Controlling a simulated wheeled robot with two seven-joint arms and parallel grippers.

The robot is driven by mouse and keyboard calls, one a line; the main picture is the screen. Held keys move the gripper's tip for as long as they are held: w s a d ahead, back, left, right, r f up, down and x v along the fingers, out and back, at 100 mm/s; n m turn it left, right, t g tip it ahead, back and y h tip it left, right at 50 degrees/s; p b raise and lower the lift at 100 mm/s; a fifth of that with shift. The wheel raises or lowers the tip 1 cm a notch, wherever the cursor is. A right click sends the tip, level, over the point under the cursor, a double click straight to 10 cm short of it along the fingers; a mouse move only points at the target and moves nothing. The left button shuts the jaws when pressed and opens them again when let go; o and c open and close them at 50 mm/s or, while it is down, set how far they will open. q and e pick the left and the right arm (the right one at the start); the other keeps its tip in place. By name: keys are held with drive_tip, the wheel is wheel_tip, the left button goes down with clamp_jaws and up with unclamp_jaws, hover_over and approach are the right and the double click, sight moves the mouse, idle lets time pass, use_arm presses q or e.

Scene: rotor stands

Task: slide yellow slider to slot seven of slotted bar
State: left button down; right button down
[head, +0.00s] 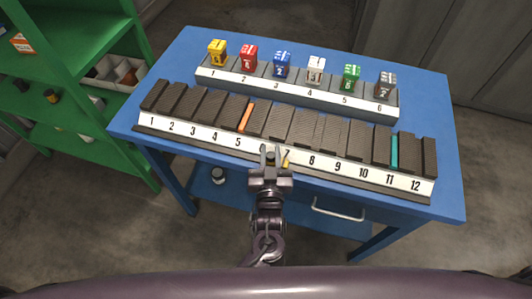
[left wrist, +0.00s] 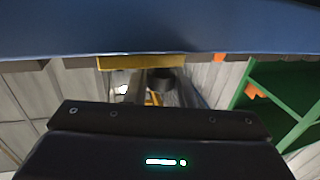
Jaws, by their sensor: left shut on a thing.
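The slotted bar (head: 330,168) is a long dark ribbed bar with a white front strip numbered 1 to 12. A small part of the yellow slider (head: 285,163) shows at the front edge of the strip, just below label 7. My left gripper (head: 270,157) is at the front of the bar, shut on the yellow slider and covering the label 6 place. In the left wrist view the yellow slider (left wrist: 125,63) is a wide yellow strip beyond the gripper. How it sits in the slot is hidden. My right gripper is not in view.
An orange slider (head: 246,117) stands in the bar near label 5, and a teal slider (head: 394,153) near label 11. A grey rack (head: 300,91) of coloured numbered cubes stands behind on the blue table (head: 435,115). A green shelf (head: 75,60) is at left.

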sight(273, 159)
use_arm(q)
drive_tip(key=shift+s+d, duration=0.2)
drive_tip(key=shift+d, duration=0.45)
drive_tip(key=shift+a, duration=0.2)
drive_tip(key=c, duration=1.3)
unclamp_jaws()
drive_tip(key=shift+w+a, duration=0.2)
drive_tip(key=shift+a, duration=0.35)
drive_tip(key=shift+o, duration=0.2)
drive_tip(key=shift+d, duration=0.25)
drive_tip(key=shift+s, duration=0.1)
drive_tip(key=shift+s+f, duration=0.1)
drive_tip(key=shift+s, duration=0.1)
drive_tip(key=s+b, duration=0.2)
drive_tip(key=s, duration=0.4)
drive_tip(key=shift+s+a, duration=0.1)
drive_tip(key=shift+s, duration=0.55)
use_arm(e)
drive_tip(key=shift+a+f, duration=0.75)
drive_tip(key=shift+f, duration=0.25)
